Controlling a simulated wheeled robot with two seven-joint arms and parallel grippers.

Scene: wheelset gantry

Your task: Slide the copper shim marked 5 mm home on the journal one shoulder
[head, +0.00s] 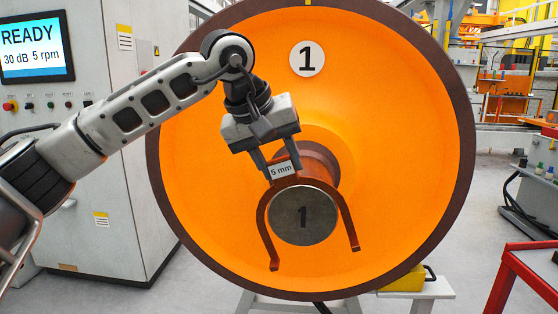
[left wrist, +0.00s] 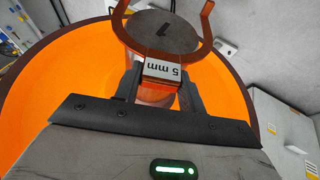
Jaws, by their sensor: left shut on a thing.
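The copper shim (head: 262,222) is a U-shaped fork with a white label reading 5 mm, its open end down. My left gripper (head: 282,172) is shut on the tab at its top. The shim also shows in the left wrist view (left wrist: 206,28), between my fingers (left wrist: 162,85). How far it sits from the shoulder along the journal I cannot tell. The orange wheel marked 1 (head: 400,130) stands behind. My right gripper is not in view.
A grey cabinet (head: 130,220) with a screen (head: 34,46) reading READY, 30 dB, 5 rpm stands at the left. A red frame (head: 515,275) is at the lower right. A yellow block (head: 403,280) sits below the wheel. Grey floor shows between.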

